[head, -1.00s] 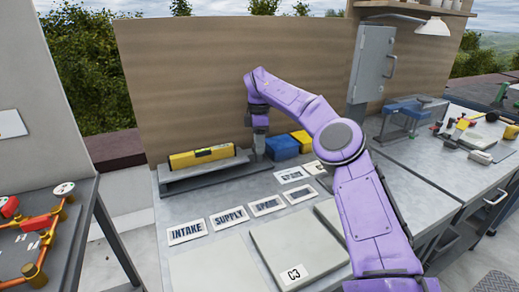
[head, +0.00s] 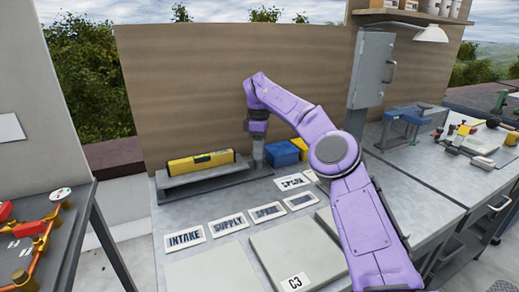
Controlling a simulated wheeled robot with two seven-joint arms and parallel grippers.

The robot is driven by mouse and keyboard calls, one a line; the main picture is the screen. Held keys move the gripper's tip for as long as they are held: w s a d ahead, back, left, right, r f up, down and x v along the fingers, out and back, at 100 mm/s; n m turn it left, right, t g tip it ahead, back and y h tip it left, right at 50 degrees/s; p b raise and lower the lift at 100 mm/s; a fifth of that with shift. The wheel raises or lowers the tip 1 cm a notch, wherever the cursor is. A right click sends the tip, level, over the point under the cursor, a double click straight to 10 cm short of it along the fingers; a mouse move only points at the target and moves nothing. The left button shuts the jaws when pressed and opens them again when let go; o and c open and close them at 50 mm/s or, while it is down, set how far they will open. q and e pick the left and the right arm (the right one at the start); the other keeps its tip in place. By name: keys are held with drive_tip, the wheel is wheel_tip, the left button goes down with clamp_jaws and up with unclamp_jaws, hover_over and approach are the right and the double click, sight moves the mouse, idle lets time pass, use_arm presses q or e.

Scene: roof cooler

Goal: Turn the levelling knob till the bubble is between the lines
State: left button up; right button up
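A yellow spirit level (head: 201,161) with a dark window in its top lies on a grey levelling plate (head: 195,180) on the bench, against the back board. The bubble and lines are too small to make out. My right gripper (head: 258,158) points straight down at the plate's right end, just right of the level. The levelling knob cannot be made out; the gripper may be hiding it. The fingers are too small here to tell whether they are open or shut. My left gripper is out of view.
A blue box (head: 282,153) and a yellow box (head: 299,147) stand close right of my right gripper. Printed labels such as INTAKE (head: 185,240) and a C3 plate (head: 285,248) lie in front. A grey cabinet (head: 372,69) stands at the back right.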

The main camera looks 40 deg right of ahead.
drive_tip(key=o, duration=0.4)
wheel_tip(320, 180, up, 11)
drive_tip(key=p, duration=0.7)
drive_tip(key=shift+f, duration=0.2)
drive_tip(key=shift+s, duration=0.1)
